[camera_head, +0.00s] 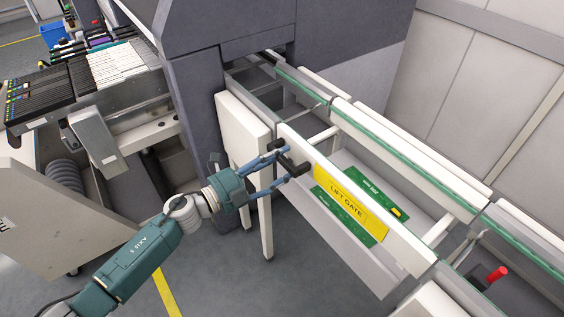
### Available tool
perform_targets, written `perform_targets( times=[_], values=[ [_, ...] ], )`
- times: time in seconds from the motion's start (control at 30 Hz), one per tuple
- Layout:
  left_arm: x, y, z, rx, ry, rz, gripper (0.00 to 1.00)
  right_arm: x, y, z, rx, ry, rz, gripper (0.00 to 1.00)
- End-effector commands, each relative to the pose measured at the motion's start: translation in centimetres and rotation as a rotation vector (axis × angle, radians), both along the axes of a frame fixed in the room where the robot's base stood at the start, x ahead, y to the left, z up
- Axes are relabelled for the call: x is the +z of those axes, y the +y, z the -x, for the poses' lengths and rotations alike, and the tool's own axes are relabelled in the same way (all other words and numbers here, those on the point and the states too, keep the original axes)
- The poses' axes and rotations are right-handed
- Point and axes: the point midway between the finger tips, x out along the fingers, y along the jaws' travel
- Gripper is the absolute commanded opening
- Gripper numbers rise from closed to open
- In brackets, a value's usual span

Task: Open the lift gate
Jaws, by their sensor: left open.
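The lift gate (403,257) is a white conveyor section with a yellow "LIFT GATE" label (350,202) on its front rail. It lies in line with the rails on both sides, with no raised end visible. My left gripper (289,158) is at the left end of the gate's front rail, left of the label. Its blue fingers are spread, with black pads at the tips. It appears empty; I cannot tell whether the pads touch the rail. My right gripper is out of view.
A grey machine housing (205,100) stands at the left end of the conveyor. A red knob (497,274) is at the lower right. A feeder trolley (110,70) stands at the upper left. Grey floor is clear below the gate.

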Motion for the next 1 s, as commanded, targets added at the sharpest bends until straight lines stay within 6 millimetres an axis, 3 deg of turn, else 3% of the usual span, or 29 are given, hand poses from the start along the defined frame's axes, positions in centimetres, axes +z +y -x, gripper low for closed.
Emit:
perform_targets(
  times=[0.37, 0.43, 0.63, 1.0],
  values=[
    [0.0, -0.7, -0.5, 0.001, 0.001, -0.001, 0.50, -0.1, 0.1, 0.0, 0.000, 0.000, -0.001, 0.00],
    [0.0, -0.7, -0.5, 0.001, 0.001, -0.001, 0.42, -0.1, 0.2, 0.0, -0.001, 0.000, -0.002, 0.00],
    [0.0, -0.7, -0.5, 0.001, 0.001, 0.000, 0.02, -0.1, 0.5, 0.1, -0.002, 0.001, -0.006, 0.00],
    [1.3, -0.7, -1.7, 0.001, -0.024, -0.016, 0.00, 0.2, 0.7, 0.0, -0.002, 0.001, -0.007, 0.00]
  ],
)
